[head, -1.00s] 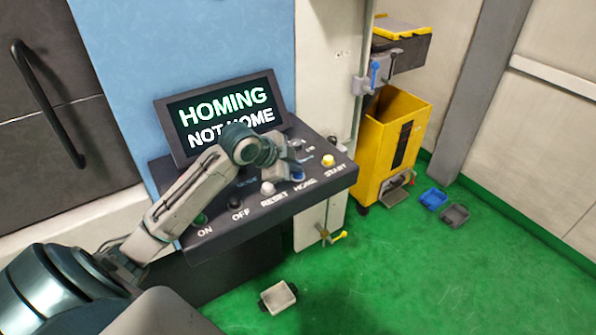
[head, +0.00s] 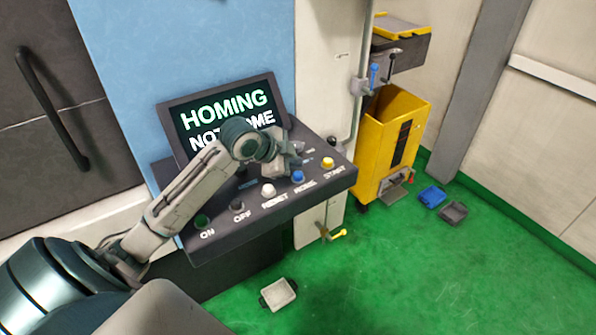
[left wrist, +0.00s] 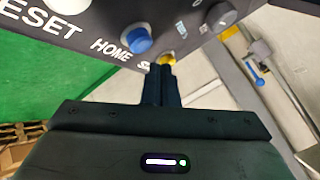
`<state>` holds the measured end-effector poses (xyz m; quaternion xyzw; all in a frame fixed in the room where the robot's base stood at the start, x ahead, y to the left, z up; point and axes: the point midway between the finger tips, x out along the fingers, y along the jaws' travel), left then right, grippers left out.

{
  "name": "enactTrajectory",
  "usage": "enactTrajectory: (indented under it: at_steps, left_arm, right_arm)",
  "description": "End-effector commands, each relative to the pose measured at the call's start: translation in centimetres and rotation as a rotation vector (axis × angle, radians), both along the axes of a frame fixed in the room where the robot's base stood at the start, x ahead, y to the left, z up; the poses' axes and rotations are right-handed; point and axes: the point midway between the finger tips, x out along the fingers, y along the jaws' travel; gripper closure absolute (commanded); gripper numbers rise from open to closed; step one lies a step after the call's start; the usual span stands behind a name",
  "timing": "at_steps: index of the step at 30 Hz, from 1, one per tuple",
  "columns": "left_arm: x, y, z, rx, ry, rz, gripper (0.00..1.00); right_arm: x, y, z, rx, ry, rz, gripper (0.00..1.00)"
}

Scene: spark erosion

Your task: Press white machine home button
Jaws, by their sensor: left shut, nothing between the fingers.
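The control panel (head: 240,222) carries a row of buttons labelled ON, OFF, RESET, HOME and START. The blue HOME button (head: 298,176) stands near the right end, and it also shows in the left wrist view (left wrist: 138,38). The screen (head: 215,110) reads HOMING, with NOT HOME partly covered by my arm. My left gripper (head: 292,162) is shut and empty just behind the blue button; in the left wrist view its fingers (left wrist: 160,82) appear apart from that button, pointing toward the yellow one. My right gripper is out of view.
The white RESET button (head: 268,190) and yellow START button (head: 328,163) flank the blue one. A yellow bin (head: 372,150) stands right of the machine. A small tray (head: 279,294) and two more, blue (head: 432,197) and grey (head: 453,212), lie on the green floor.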

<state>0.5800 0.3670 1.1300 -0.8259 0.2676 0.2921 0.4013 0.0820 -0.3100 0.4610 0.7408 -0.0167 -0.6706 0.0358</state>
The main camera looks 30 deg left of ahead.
Motion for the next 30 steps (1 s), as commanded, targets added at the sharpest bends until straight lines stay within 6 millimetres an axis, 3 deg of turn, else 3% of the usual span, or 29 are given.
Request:
enactTrajectory:
  at_steps: [3,11,30]
  left_arm:
    - [0.0,0.0,1.8,0.0,-0.001,0.001,1.0]
    - [0.0,0.0,4.2,0.0,-0.001,0.001,1.0]
    - [0.0,0.0,4.2,0.0,0.0,0.0,1.0]
  right_arm:
    - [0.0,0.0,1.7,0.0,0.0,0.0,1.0]
    - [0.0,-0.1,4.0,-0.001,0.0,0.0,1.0]
    - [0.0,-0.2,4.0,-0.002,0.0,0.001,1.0]
